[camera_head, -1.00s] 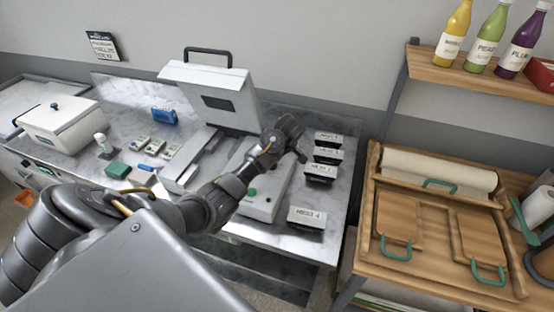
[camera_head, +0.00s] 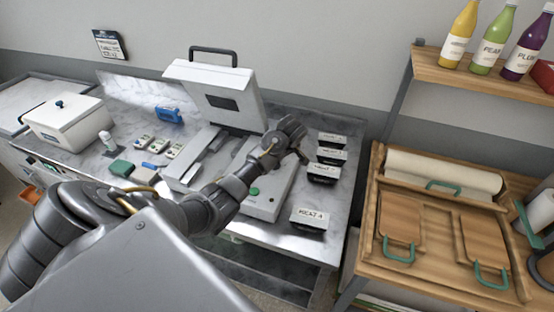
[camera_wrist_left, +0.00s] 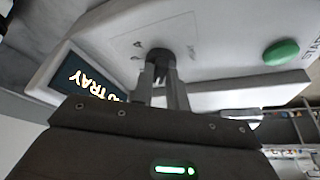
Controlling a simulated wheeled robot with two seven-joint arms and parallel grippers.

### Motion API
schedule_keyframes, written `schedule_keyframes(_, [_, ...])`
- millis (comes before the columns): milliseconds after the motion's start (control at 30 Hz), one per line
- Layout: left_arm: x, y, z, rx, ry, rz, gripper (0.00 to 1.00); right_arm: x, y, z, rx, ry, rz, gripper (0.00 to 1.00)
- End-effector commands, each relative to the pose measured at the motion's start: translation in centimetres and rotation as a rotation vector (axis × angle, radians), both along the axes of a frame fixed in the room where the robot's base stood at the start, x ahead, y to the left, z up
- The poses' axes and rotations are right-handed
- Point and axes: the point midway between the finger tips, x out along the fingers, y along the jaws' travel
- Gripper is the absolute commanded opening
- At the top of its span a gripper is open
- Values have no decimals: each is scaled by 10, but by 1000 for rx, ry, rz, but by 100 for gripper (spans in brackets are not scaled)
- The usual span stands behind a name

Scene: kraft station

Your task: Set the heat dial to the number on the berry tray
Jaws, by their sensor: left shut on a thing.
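The heat dial is a dark round knob (camera_wrist_left: 158,57) on the sloped pale front of the press in the left wrist view. The fingers of my left gripper (camera_wrist_left: 160,82) are shut on it; faint marks lie around it, too small to read. In the head view my left gripper (camera_head: 292,140) is over the right side of the press (camera_head: 262,205), and my arm hides the dial. A dark display (camera_wrist_left: 85,82) with glowing letters ending in "TRAY" is partly covered by the gripper. I cannot identify a berry tray. My right gripper is not in view.
A green start button (camera_wrist_left: 281,52) sits near the dial. The press lid (camera_head: 215,95) stands raised. Several dark labelled boxes, the front one (camera_head: 309,220) among them, line the counter's right side. A wooden bench (camera_head: 440,270) stands right of the counter.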

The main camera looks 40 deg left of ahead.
Motion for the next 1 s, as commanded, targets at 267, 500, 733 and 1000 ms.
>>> schedule_keyframes(267, [-3, 0, -1, -3, -1, -197, 0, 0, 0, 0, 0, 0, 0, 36])
schedule_keyframes(500, [-5, 1, -1, -4, -2, -421, 0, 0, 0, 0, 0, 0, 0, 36])
schedule_keyframes(733, [-7, 3, 0, -4, -4, -639, 0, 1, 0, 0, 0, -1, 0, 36])
schedule_keyframes(1000, [-8, 6, 0, -5, -6, -895, 0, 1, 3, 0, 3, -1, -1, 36])
